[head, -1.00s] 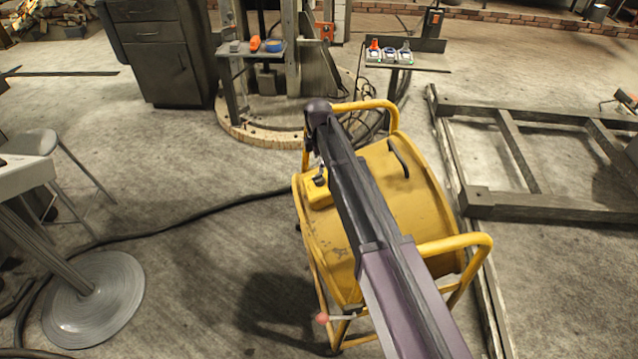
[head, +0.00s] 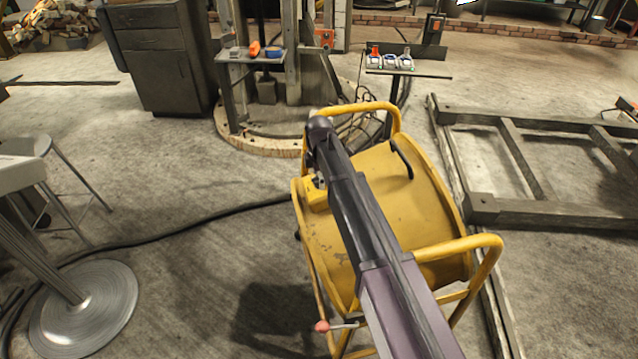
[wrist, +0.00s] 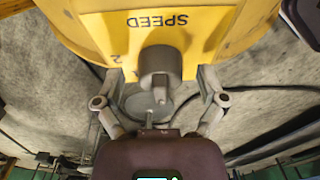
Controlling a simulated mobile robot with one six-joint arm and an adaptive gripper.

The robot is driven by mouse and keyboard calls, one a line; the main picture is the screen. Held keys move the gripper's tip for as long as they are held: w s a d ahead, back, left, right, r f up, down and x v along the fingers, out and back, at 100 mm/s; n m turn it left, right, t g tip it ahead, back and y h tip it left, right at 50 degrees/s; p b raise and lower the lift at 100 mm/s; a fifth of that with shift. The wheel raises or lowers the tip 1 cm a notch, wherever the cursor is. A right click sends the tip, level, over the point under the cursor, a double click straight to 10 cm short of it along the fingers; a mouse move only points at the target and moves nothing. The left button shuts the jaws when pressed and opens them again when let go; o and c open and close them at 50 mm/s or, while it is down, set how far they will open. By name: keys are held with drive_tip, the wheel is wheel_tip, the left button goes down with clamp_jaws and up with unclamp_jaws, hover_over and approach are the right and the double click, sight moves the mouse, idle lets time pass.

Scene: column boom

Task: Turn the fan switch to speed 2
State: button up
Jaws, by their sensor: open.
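The yellow fan (head: 425,205) stands on the floor in a tube frame in the head view. A yellow switch box (head: 315,198) sits on its left side. In the wrist view the box's yellow panel (wrist: 215,22) carries the word SPEED, upside down, and a 2 left of the knob. The grey switch knob (wrist: 160,66) is in the middle. My gripper (wrist: 160,76) is open, one finger on each side of the knob, with gaps visible between them. Whether the knob's mark points at a number cannot be told. In the head view my gripper is mostly hidden.
A small stand (head: 408,73) with several coloured items is behind the fan. A shelf (head: 250,56) with small objects is at back left. A wooden frame (head: 540,208) lies on the right. A black cable (head: 170,236) crosses the floor. A stool (head: 25,148) stands left.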

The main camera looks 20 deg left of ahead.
drive_tip(key=shift+f, duration=0.15)
drive_tip(key=c, duration=1.2)
drive_tip(key=shift+o, duration=0.2)
drive_tip(key=shift+m, duration=0.3)
drive_tip(key=m, duration=0.2)
drive_tip(key=m+t, duration=0.1)
drive_tip(key=shift+s+d+m+y, duration=0.1)
drive_tip(key=shift+s+m+y, duration=0.05)
drive_tip(key=shift+m+y, duration=0.2)
drive_tip(key=m+t, duration=0.2)
drive_tip(key=m, duration=0.2)
drive_tip(key=shift+m+b, duration=0.25)
drive_tip(key=shift+b, duration=0.15)
drive_tip(key=m+t, duration=0.1)
drive_tip(key=m, duration=0.3)
drive_tip(key=shift+b, duration=0.35)
drive_tip(key=shift+m+t+h+b, duration=0.2)
drive_tip(key=shift+m+t+h, duration=0.2)
drive_tip(key=shift+m, duration=0.75)
drive_tip(key=shift+m+t+h+b, duration=0.15)
drive_tip(key=shift+m+t+h, duration=0.25)
drive_tip(key=shift+m, duration=0.75)
